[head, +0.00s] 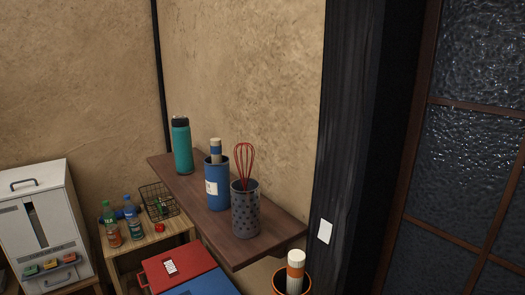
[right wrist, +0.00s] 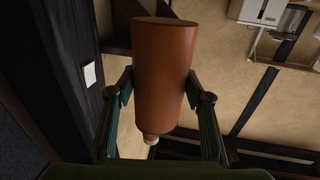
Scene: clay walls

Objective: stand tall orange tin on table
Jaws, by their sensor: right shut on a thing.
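The tall orange tin (head: 277,283) is at the bottom edge of the head view, right of the shelf's near end. Only its upper part shows there. A white and orange cylinder (head: 296,262) sticks out of its open top. In the right wrist view the tin (right wrist: 163,75) fills the middle, and my right gripper (right wrist: 160,88) is shut on its sides. The gripper does not show in the head view. A light wooden table (head: 157,238) stands at the lower left against the wall. My left gripper is not in view.
A brown wall shelf (head: 185,187) holds a teal bottle (head: 182,147), a blue tin (head: 217,190) and a dotted grey tin (head: 245,212) with a whisk. Bottles, a wire basket (head: 158,200) and a tomato crowd the table. Red (head: 190,280) and blue boxes are in front.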

